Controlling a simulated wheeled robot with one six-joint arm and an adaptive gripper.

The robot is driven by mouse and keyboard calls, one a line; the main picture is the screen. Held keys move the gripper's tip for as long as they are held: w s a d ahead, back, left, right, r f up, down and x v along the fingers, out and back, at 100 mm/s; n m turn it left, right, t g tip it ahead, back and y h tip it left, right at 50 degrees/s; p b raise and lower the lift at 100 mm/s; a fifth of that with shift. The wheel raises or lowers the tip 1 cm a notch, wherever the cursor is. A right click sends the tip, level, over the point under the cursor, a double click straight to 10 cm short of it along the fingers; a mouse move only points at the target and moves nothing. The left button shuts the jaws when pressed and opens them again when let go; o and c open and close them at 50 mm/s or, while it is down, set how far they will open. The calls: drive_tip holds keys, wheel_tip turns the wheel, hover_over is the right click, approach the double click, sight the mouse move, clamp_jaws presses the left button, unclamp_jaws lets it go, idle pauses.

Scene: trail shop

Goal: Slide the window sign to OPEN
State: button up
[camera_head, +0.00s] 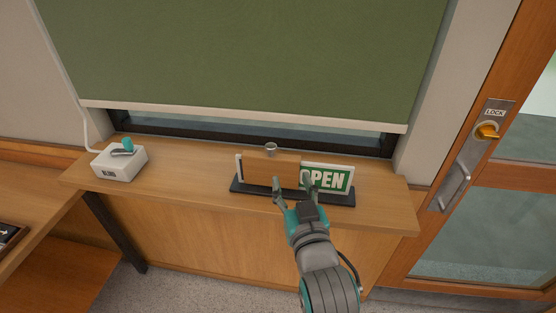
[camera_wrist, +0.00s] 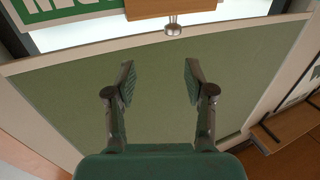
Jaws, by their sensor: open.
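The window sign (camera_head: 339,178) stands in a dark base on the wooden ledge and reads OPEN in white on green. A wooden slider panel (camera_head: 265,166) with a small metal knob (camera_head: 271,147) covers the sign's left and middle part, and slightly overlaps the O. My gripper (camera_head: 291,183) is open and empty in front of the sign, near the panel's right end. In the wrist view my gripper's two fingers (camera_wrist: 160,80) are apart with nothing between them. The knob (camera_wrist: 173,27) shows beyond the fingertips, below the panel (camera_wrist: 170,7). Part of the green lettered face (camera_wrist: 75,12) shows at top left.
A white box marked BLIND (camera_head: 119,162) with a teal-tipped switch stands at the ledge's left. A green blind (camera_head: 250,60) hangs over the window behind. At right is a door with a LOCK plate (camera_head: 470,155). The ledge (camera_head: 190,180) is clear between box and sign.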

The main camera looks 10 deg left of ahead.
sight(283, 155)
drive_tip(key=x, duration=1)
drive_tip(key=shift+w, duration=0.1)
drive_tip(key=shift+d, duration=0.1)
